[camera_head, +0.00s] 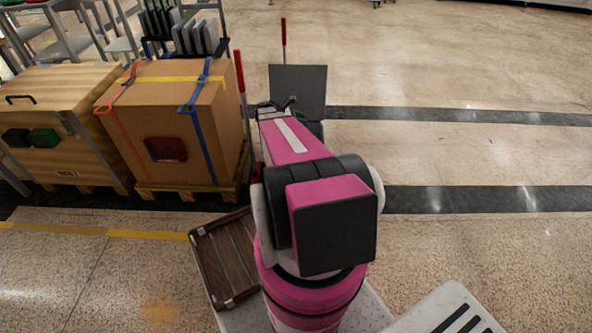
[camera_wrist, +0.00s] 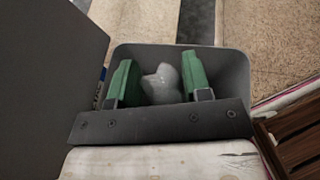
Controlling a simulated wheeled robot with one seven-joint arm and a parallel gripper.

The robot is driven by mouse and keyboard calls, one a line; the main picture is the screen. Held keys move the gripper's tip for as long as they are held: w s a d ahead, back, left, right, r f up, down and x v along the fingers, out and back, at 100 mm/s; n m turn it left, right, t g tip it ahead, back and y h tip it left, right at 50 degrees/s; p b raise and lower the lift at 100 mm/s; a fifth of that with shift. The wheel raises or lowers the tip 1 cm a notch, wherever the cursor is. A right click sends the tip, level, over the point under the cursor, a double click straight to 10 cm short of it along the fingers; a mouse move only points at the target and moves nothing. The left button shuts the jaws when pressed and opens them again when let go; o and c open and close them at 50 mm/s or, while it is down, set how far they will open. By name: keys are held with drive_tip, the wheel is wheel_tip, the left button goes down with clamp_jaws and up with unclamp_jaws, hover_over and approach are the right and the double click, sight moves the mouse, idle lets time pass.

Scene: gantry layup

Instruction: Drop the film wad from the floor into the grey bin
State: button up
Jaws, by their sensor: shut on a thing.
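In the wrist view my gripper (camera_wrist: 158,85) has two green fingers shut on a whitish, lumpy film wad (camera_wrist: 162,83). The grey bin (camera_wrist: 234,72) lies beyond the fingers, and its rim frames both fingers and wad. The wad appears over the bin's opening; its height above the bin floor is hard to tell. In the head view my pink arm hides the gripper and wad. A small part of what seems to be the bin (camera_head: 317,130) shows below a dark grey panel (camera_head: 299,88).
A strapped cardboard box (camera_head: 190,125) on a pallet and a wooden crate (camera_head: 60,110) stand at left. A brown slatted crate (camera_head: 225,258) lies beside my base. A red pole (camera_head: 284,40) rises behind the panel. The floor at right is open, with dark stripes.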

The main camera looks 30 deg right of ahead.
wheel_tip(320, 180, down, 5)
drive_tip(key=shift+r, duration=0.1)
idle(0.3)
drive_tip(key=o, duration=1)
drive_tip(key=shift+c, duration=0.2)
drive_tip(key=v, duration=1)
drive_tip(key=shift+a, duration=0.35)
drive_tip(key=shift+w+r, duration=0.1)
drive_tip(key=shift+r, duration=0.05)
